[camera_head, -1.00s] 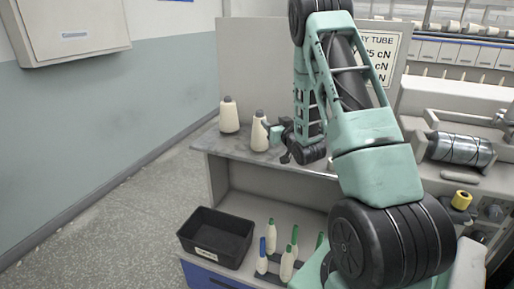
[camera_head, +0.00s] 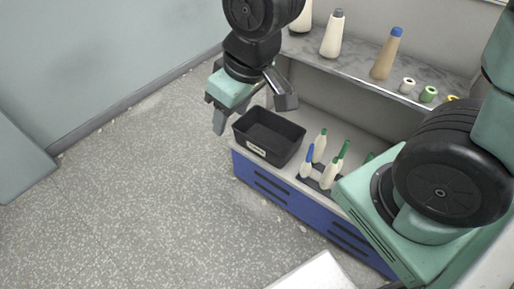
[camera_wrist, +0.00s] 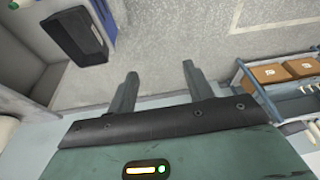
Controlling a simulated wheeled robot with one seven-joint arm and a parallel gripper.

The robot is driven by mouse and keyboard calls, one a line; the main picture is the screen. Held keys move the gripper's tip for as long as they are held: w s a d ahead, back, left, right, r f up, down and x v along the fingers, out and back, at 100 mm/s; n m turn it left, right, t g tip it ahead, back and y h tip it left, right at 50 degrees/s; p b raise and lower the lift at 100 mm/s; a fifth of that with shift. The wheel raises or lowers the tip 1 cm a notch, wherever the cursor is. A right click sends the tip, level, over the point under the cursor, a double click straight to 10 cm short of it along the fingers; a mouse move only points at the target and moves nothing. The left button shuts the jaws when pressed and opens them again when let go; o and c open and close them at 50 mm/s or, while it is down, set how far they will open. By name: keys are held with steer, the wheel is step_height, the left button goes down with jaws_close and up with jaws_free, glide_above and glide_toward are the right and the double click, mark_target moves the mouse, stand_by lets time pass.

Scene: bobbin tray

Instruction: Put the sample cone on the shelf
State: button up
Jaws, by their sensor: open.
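A cream cone with a grey top (camera_head: 332,36) stands upright on the grey upper shelf (camera_head: 353,62). A second cream cone (camera_head: 300,18) stands to its left, partly cut off by the frame and my arm. A tan cone with a blue top (camera_head: 386,56) stands to the right. No label shows which is the sample cone. My gripper (camera_head: 252,116) is open and points down, in front of the shelf, near the black bin. In the wrist view my gripper (camera_wrist: 160,82) has nothing between its fingers, only floor beyond.
A black bin (camera_head: 268,148) sits on the lower deck, and shows in the wrist view (camera_wrist: 75,35). Right of it, several bobbins with blue and green tips (camera_head: 330,172) stand in a rack. Small spools (camera_head: 428,94) lie on the upper shelf. The floor (camera_head: 150,190) at left is clear.

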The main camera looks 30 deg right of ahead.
steer(key=s+a+r+n+g+h, duration=0.1)
steer(key=s+n+g, duration=0.1)
steer(key=s, duration=0.9)
steer(key=shift+s+a+r+g, duration=0.15)
steer(key=shift+r+g, duration=0.05)
steer(key=shift+g, duration=0.2)
